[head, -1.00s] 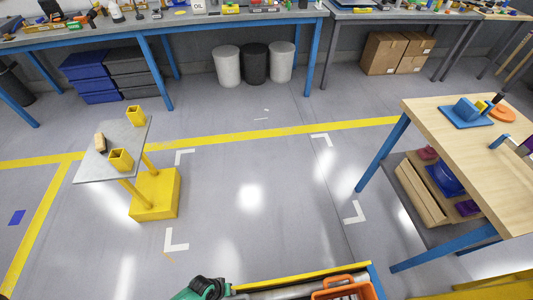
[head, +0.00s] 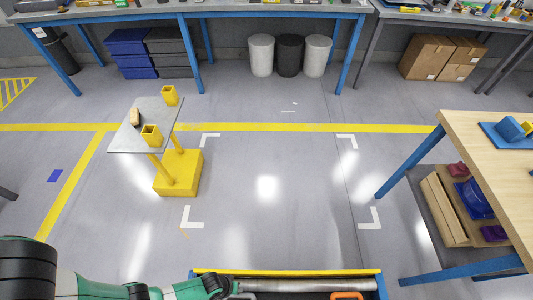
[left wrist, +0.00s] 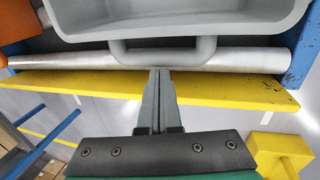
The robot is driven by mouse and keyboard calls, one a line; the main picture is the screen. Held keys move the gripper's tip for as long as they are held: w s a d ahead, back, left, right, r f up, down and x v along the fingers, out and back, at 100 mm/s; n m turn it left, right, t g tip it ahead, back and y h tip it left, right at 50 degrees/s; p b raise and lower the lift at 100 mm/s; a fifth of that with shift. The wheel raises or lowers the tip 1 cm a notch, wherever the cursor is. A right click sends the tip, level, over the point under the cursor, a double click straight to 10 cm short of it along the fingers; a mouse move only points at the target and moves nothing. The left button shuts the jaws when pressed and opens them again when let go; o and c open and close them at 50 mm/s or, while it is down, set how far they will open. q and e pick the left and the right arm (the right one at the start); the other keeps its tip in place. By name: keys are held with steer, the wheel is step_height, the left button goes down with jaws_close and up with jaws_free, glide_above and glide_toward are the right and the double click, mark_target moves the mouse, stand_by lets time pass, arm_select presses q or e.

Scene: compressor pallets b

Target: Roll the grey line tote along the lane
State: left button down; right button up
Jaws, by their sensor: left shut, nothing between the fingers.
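The grey line tote (left wrist: 180,18) fills the top of the left wrist view, with a loop handle (left wrist: 120,53) on its near side. My left gripper (left wrist: 160,72) is shut and empty, its fingertips at the handle's lower edge; I cannot tell whether they touch. In the head view my left gripper (head: 232,287) reaches in from the left at the bottom edge. The lane shows a silver roller (left wrist: 85,62) and a yellow front rail (left wrist: 215,88). Most of the tote is cut off in the head view. My right gripper is not in view.
An orange tote (head: 347,296) is partly seen at the lane's right. A yellow-based stand (head: 178,178) stands on the floor beyond. A wooden-topped bench (head: 490,150) is at right. The floor in the middle is clear.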

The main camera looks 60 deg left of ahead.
arm_select(q)
steer(key=s+d+b, duration=0.2)
steer(key=s+d, duration=0.6)
steer(key=d, duration=0.5)
steer(key=s+d+b, duration=0.3)
steer(key=s+d, duration=0.6)
steer(key=d, duration=0.3)
steer(key=shift+d+b, duration=0.35)
steer(key=shift+d, duration=0.05)
stand_by(3.4)
steer(key=shift+w+a, duration=0.1)
steer(key=shift+w+a+p, duration=0.35)
steer(key=shift+a, duration=0.25)
steer(key=shift+w+a+p, duration=0.3)
steer(key=shift+w+a, duration=0.05)
steer(key=shift+a, duration=0.2)
